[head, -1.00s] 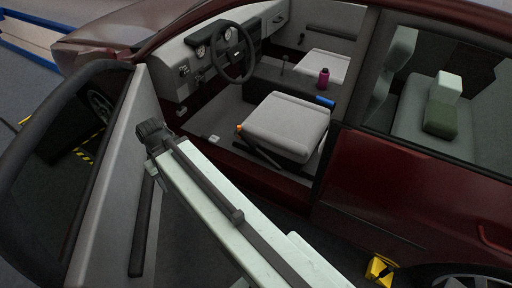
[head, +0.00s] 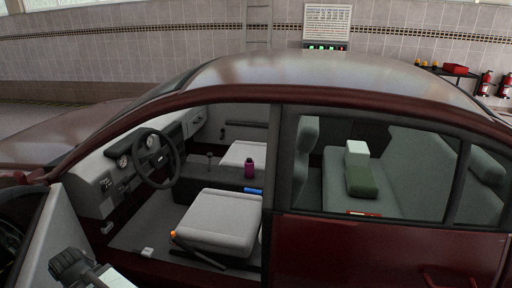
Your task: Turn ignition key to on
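The open front doorway of a dark red car (head: 375,255) shows its steering wheel (head: 155,158) at the left of the cabin. The grey dashboard (head: 90,200) is behind and left of the wheel, with round gauges (head: 124,162) and a small dark cluster of controls (head: 106,184). I cannot make out an ignition key; it is too small or hidden. The dark end of a link of my arm (head: 75,268) shows at the lower left, outside the cabin. I see no gripper fingers.
The open door (head: 65,235) stands at the left, close to my arm. The front seat (head: 216,222), with an orange-tipped lever (head: 173,234), fills the doorway's right side. The roof (head: 330,75) arches above.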

